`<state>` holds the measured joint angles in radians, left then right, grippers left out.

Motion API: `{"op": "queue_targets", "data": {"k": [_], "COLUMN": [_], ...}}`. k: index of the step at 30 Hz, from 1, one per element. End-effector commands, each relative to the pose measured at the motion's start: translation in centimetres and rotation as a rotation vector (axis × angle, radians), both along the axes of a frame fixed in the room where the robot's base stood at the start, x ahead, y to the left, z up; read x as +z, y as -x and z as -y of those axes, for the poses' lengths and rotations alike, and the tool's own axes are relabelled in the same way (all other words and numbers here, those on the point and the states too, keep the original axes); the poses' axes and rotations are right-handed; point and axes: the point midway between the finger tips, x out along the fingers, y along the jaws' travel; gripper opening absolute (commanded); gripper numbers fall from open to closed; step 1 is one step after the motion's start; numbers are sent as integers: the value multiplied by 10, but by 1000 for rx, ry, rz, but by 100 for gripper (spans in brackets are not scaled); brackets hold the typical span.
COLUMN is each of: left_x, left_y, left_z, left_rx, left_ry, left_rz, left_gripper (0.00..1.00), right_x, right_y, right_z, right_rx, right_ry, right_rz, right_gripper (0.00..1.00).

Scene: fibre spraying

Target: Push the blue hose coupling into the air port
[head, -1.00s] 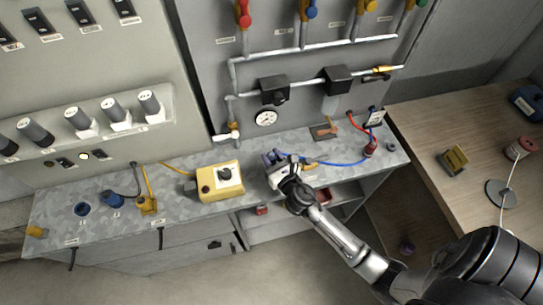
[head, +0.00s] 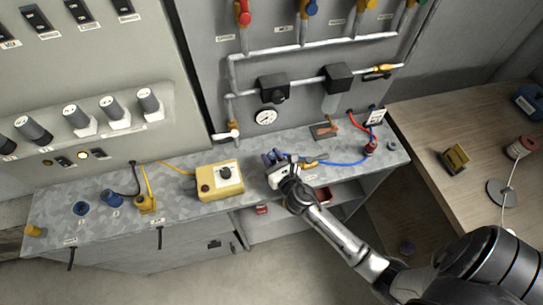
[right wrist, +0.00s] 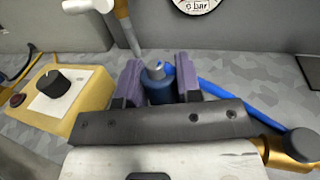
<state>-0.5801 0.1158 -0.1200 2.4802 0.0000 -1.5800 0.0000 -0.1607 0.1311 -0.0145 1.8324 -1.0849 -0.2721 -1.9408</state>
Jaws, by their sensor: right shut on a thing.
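My right gripper (head: 271,157) is over the metal bench, just right of the yellow control box. In the right wrist view its two purple fingers (right wrist: 158,80) are shut on the blue hose coupling (right wrist: 158,90), which stands roughly upright between them with a grey metal tip. The blue hose (head: 342,163) runs right along the bench from near the gripper; it also shows in the right wrist view (right wrist: 232,104). I cannot make out the air port for certain, nor whether the coupling touches it. My left gripper is not in view.
The yellow control box (head: 220,181) is close on the left. A brass fitting with a dark cap (right wrist: 279,149) is close on the right. A pressure gauge (head: 265,117) and white pipes (head: 303,87) are on the wall behind.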

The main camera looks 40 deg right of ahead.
Motion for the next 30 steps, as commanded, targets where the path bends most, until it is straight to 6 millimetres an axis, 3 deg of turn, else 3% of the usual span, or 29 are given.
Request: {"op": "queue_targets", "data": {"k": [30], "left_x": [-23], "left_y": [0], "left_z": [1], "left_rx": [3], "left_ry": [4], "left_rz": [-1], "left_gripper": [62], "right_x": [-25], "right_y": [0], "right_z": [0], "right_rx": [1], "right_ry": [0], "right_rz": [0], "right_gripper": [7]}}
